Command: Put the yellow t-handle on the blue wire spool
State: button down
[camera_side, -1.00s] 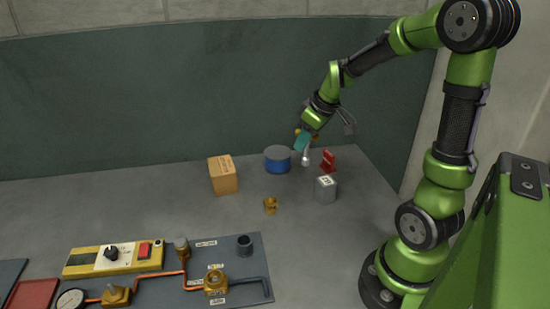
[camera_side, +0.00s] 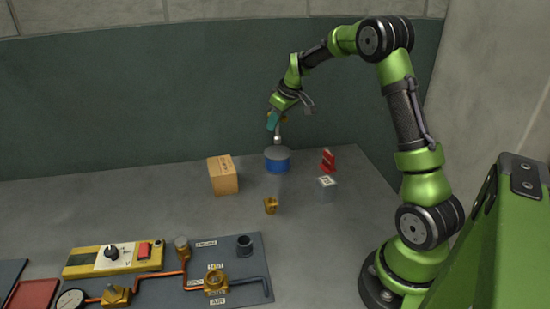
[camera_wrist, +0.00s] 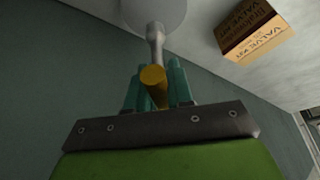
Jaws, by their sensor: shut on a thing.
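My gripper (camera_side: 273,122) is shut on the yellow t-handle, above the blue wire spool (camera_side: 277,163). In the wrist view the teal fingers of my gripper (camera_wrist: 155,88) close around the yellow crossbar of the t-handle (camera_wrist: 153,78). Its grey shaft points down toward the spool's round grey top (camera_wrist: 155,10), partly cut off by the frame. In the side view the shaft of the t-handle (camera_side: 277,138) hangs nearly upright over the spool. The shaft's lower end is close to the spool's top; I cannot tell whether they touch.
A cardboard box (camera_side: 223,176) stands left of the spool. A red part (camera_side: 328,160) and a grey block (camera_side: 327,188) are to its right. A small brass fitting (camera_side: 271,205) stands in front. A panel with pipes and a gauge (camera_side: 225,250) lies at the front left.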

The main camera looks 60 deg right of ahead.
aim_at(276, 137)
jog(key=shift+s+f, duration=0.1)
jog(key=shift+f, duration=1.4)
jog(key=shift+f, duration=0.1)
jog(key=c, duration=1)
grip_release()
jog(key=v, duration=1.2)
jog(key=s+a+r+m+t, duration=0.1)
jog(key=s+a+r, duration=0.2)
jog(key=a, duration=0.5)
jog(key=s+a+r+m, duration=0.1)
jog(key=s+a+r, duration=0.15)
jog(key=a, duration=0.45)
jog(key=s+a+f+m+t+y, duration=0.1)
jog(key=s+a+f+m+y, duration=0.1)
jog(key=s+a, duration=1)
jog(key=shift+s+f+t, duration=0.3)
jog(key=shift+s+f, duration=0.1)
jog(key=shift+s, duration=0.25)
